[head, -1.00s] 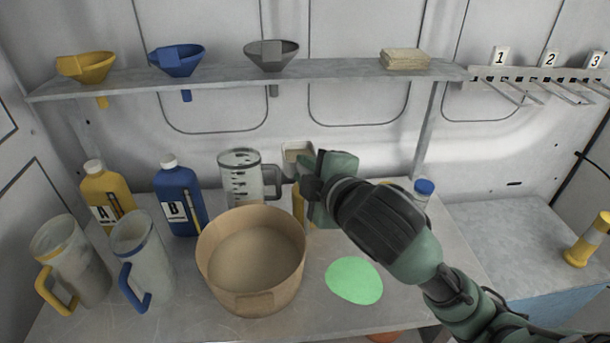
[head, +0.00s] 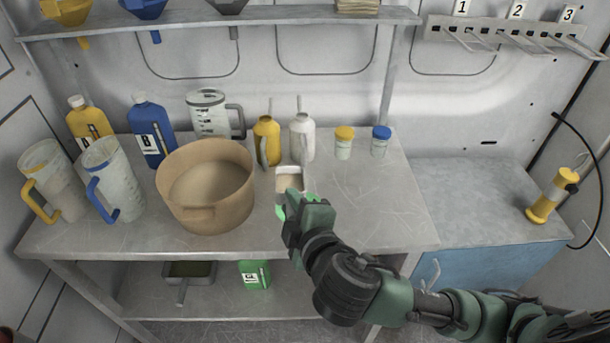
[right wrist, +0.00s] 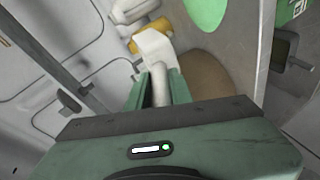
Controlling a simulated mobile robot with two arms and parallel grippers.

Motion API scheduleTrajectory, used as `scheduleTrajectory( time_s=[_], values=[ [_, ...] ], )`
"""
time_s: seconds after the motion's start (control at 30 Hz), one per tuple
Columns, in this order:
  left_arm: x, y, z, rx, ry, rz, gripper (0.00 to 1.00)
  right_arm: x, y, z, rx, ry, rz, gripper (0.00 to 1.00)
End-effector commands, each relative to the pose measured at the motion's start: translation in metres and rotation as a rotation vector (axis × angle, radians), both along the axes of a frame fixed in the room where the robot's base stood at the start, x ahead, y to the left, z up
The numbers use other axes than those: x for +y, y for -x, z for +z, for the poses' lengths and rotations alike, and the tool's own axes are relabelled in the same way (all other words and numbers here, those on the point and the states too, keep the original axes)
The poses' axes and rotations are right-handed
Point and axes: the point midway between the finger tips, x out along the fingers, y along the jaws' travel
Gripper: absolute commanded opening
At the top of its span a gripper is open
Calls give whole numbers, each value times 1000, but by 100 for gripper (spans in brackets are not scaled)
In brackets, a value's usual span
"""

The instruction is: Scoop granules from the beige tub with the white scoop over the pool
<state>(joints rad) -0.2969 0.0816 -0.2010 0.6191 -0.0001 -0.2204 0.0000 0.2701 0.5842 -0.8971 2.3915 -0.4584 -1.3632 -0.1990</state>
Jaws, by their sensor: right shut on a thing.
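The beige tub (head: 178,212) stands on the worktop left of centre with beige granules (head: 208,186) in it. My right gripper (head: 293,197) is to the right of the tub and is shut on the handle of the white scoop (head: 281,172). The scoop is clear of the tub and its bowl looks beige inside. In the right wrist view the scoop (right wrist: 153,45) extends beyond the two green fingers. The green pool (head: 281,212) is mostly hidden behind my right gripper; it also shows in the right wrist view (right wrist: 207,10). My left gripper is not in view.
Two clear jugs (head: 118,185) stand left of the tub. Behind are yellow and blue bottles (head: 150,130), a measuring jug (head: 208,112), two oil cans (head: 267,138) and two small jars (head: 343,143). The worktop's right part is clear. A green canister (head: 255,274) is on the lower shelf.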

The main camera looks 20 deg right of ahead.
Motion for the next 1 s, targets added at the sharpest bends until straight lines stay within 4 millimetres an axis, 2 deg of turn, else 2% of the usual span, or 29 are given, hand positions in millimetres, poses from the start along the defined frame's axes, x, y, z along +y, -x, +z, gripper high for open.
scheduleTrajectory(
  time_s=[0.17, 0.47, 0.53, 0.7, 1.0],
  values=[
    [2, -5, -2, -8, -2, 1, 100, 6, 7, -14, 7, -10, 16, 0],
    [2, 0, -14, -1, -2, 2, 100, 2, 4, -42, 128, -150, 14, 0],
    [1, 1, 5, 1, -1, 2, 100, -1, 1, -26, 166, -196, 14, 0],
    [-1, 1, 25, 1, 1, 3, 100, -8, -5, -12, 272, -316, 11, 0],
    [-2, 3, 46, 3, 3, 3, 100, -24, -20, 5, 456, -532, 9, 0]
  ],
)
